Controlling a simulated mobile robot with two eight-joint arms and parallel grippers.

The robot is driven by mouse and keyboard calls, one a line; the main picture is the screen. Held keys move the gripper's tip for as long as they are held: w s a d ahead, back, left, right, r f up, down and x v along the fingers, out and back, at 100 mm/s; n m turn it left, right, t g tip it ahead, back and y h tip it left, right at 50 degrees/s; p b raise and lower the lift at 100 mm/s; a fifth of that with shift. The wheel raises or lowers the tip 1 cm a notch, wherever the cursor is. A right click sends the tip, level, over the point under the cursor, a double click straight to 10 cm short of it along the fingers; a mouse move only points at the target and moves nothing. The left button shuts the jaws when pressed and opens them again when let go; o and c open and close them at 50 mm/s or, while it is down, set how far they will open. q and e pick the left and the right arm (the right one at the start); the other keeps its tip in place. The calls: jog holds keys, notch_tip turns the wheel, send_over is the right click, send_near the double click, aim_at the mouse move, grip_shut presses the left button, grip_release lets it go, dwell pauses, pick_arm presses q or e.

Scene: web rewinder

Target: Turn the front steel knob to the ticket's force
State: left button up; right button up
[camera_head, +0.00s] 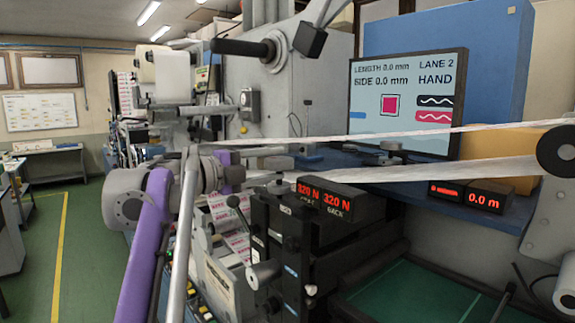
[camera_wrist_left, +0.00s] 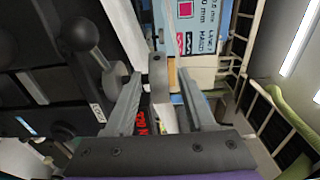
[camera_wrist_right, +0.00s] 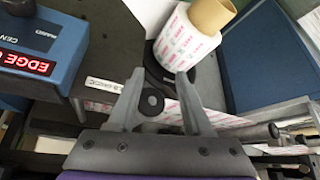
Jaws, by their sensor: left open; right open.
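In the head view a flat round steel knob (camera_head: 278,163) stands on top of the black tension unit (camera_head: 290,225). A second steel knob (camera_head: 390,148) stands farther back. Two red displays read 320 N: the front one (camera_head: 307,191) is partly covered and the back one (camera_head: 336,199) is labelled BACK. My left gripper (camera_head: 258,178) is beside the nearer knob. In the left wrist view its open fingers (camera_wrist_left: 160,85) have a grey steel part (camera_wrist_left: 158,78) between their tips; contact cannot be told. My right gripper (camera_wrist_right: 153,82) is open and empty. I cannot make out the ticket.
A pale web (camera_head: 430,172) runs across above the unit. A screen (camera_head: 408,105) reads LANE 2, HAND. A black ball-ended lever (camera_wrist_left: 82,35) is close to my left fingers. A label roll (camera_wrist_right: 188,42) and a blue EDGE unit (camera_wrist_right: 50,40) are near my right gripper.

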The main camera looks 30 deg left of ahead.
aim_at(266, 166)
pick_arm(q)
jog(key=v, duration=0.5)
jog(key=shift+s+a+b, duration=0.2)
jog(key=shift+s+b, duration=0.1)
jog(key=shift+s, duration=0.15)
pick_arm(e)
jog(key=shift+s+f, duration=0.4)
jog(key=shift+f, duration=0.2)
